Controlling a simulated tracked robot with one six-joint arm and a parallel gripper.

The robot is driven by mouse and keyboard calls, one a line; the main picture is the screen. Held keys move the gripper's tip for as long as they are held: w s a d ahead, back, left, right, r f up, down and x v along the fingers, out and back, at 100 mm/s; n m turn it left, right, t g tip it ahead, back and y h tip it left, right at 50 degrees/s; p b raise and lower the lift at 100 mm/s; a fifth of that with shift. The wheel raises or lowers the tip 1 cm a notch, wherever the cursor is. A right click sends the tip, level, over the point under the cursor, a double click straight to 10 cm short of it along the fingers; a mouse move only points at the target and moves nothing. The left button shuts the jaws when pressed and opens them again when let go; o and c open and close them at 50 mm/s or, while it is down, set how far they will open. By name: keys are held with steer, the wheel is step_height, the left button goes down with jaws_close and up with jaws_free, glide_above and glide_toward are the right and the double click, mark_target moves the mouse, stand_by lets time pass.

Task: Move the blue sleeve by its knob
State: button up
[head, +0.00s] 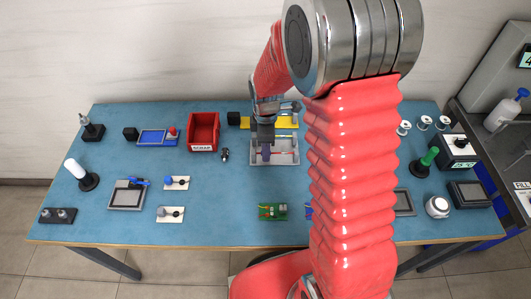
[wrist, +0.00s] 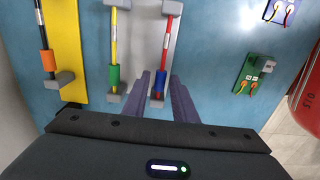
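The blue sleeve (wrist: 158,82) sits on a red rod (wrist: 168,40) on a grey plate, near the rod's end block close to my gripper. Its knob cannot be made out. A green sleeve (wrist: 114,78) sits on a yellow rod to its left on the same plate. My gripper (wrist: 161,86) is open, with one purple-grey finger on each side of the blue sleeve; contact cannot be told. In the head view my gripper (head: 266,154) points down over the grey plate (head: 286,158) and hides the blue sleeve.
A yellow plate (wrist: 68,30) with an orange sleeve (wrist: 47,60) on a dark rod lies to the left in the wrist view. A green circuit board (wrist: 254,74) lies to the right. A red bin (head: 203,128) stands left of my gripper on the blue table (head: 120,225).

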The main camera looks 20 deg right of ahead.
jaws_close()
steer(key=shift+d, duration=0.1)
steer(key=shift+s+d+r, duration=0.1)
steer(key=shift+s+d, duration=0.1)
steer(key=shift+d, duration=0.55)
steer(key=shift+s+d+f, duration=0.1)
steer(key=shift+s+d, duration=0.05)
steer(key=shift+d, duration=0.65)
steer(key=shift+s+d+r, duration=0.1)
steer(key=shift+s+d, duration=0.1)
steer(key=shift+d, duration=0.55)
steer(key=shift+s+d, duration=0.1)
steer(key=shift+d, duration=0.35)
steer(key=shift+o, duration=1.3)
jaws_free()
steer(key=shift+s, duration=0.1)
